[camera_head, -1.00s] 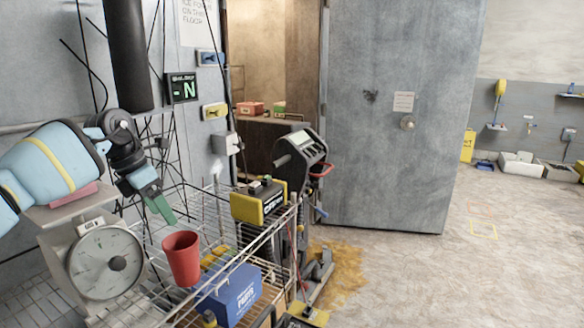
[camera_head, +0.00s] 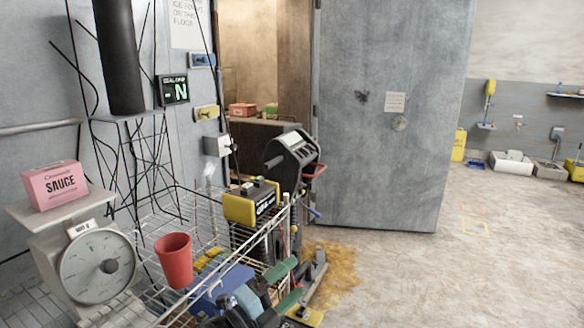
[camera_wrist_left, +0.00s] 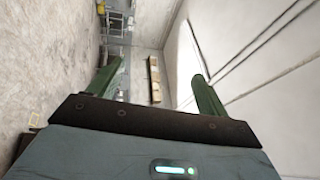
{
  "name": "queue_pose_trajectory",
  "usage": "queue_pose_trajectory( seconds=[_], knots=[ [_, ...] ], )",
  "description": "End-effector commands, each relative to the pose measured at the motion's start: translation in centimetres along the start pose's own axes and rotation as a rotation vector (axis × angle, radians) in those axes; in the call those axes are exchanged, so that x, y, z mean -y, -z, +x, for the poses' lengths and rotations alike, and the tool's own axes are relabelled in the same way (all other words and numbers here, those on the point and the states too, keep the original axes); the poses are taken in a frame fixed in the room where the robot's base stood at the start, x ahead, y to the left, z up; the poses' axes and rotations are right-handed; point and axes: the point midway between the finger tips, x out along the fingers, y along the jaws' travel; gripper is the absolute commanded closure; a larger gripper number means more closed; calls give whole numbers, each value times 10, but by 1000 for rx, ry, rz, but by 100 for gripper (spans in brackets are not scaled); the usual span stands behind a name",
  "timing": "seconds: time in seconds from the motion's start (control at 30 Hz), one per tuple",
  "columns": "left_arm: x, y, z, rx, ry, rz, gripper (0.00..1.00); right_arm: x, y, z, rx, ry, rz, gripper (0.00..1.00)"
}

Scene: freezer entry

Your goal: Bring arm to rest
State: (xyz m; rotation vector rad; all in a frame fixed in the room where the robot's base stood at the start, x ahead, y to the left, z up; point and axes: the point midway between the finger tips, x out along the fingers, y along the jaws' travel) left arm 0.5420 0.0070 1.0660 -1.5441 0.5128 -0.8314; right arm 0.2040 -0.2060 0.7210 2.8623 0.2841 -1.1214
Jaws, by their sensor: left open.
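My left gripper (camera_head: 285,284) is low in the head view, in front of the right end of the wire rack. Its two green fingers are apart with nothing between them. They also show spread and empty in the left wrist view (camera_wrist_left: 156,70), with wall and floor beyond them. The rest of my left arm is mostly below the picture edge. My right gripper is not in view.
A pink sauce box (camera_head: 54,186) lies on a dial scale (camera_head: 97,266). A grey door (camera_head: 390,130) stands behind; open floor (camera_head: 490,260) lies right.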

Motion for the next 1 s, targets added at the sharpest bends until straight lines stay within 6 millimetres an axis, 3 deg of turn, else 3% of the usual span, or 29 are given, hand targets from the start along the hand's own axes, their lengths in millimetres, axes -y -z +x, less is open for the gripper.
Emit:
queue_pose_trajectory(
  seconds=[0.27,0.47,0.63,0.8,1.0],
  knots=[
    [-50,-18,-83,480,-49,-505,22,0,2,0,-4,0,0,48],
    [-100,-15,-172,831,-161,-839,22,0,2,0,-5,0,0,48],
    [-138,13,-262,1126,-299,-1096,22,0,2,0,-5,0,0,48],
    [-158,57,-346,1386,-451,-1298,22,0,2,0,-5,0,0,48],
    [-160,98,-406,1570,-581,-1424,22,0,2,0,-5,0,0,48]
  ],
)
